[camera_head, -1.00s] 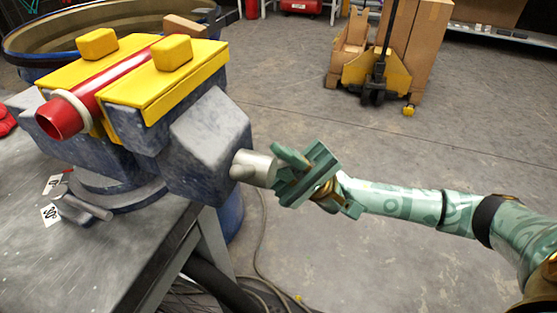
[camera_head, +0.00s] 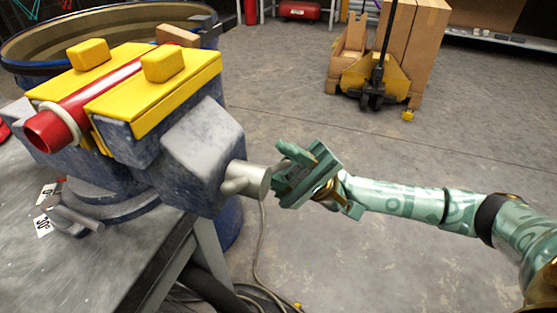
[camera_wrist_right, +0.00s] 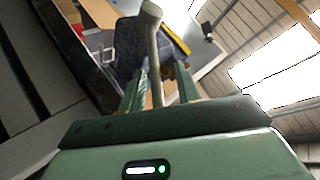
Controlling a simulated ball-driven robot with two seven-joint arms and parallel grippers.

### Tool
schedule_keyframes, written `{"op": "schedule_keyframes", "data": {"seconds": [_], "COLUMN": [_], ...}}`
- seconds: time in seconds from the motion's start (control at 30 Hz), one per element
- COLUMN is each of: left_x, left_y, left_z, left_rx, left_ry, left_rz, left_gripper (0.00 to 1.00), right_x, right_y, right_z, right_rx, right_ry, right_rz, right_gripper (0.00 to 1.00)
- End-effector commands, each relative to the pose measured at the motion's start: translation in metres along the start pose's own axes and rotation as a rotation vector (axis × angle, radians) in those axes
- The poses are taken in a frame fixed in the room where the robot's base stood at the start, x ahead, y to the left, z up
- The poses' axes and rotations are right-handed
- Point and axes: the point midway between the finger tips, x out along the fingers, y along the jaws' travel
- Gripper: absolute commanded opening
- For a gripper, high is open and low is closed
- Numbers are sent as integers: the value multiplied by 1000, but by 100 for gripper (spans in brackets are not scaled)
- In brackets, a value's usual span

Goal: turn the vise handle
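The vise (camera_head: 190,160) is blue-grey with yellow jaw tops, and a red pipe (camera_head: 75,118) lies across it in a pale ring. The grey metal handle (camera_head: 247,179) projects from its right side, with a small rounded knob at its left. My right gripper (camera_head: 290,175) is just right of the handle. In the right wrist view, a grey bar with a rounded end (camera_wrist_right: 153,45) runs between the two green fingers of my right gripper (camera_wrist_right: 158,88), with gaps visible on both sides. The fingers look open; contact cannot be told. My left gripper is not in view.
The vise stands on a grey metal bench (camera_head: 115,262) with tags on it. A blue drum (camera_head: 20,68) is behind it. Cables lie on the floor below. A yellow pallet jack (camera_head: 375,78) with cartons stands farther back. The floor between is clear.

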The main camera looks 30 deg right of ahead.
Motion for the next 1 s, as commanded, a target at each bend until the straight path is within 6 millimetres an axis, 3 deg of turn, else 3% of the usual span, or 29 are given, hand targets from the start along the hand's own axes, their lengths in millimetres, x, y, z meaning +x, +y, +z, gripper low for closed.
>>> {"op": "schedule_keyframes", "data": {"seconds": [0.17,0.5,0.83,0.87,0.97,1.0], "left_x": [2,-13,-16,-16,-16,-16], "left_y": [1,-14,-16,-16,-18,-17], "left_z": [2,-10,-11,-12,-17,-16], "left_rx": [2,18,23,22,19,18], "left_ry": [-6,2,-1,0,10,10], "left_rz": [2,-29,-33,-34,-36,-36], "left_gripper": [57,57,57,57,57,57], "right_x": [-11,-69,-76,-76,-76,-75], "right_y": [1,1,-1,-1,-1,-1], "right_z": [-1,0,0,0,0,0], "right_rx": [2,0,-1,-1,-1,0], "right_ry": [5,4,1,1,4,8], "right_rz": [1,1,0,0,-1,-3], "right_gripper": [33,33,33,30,2,0]}}
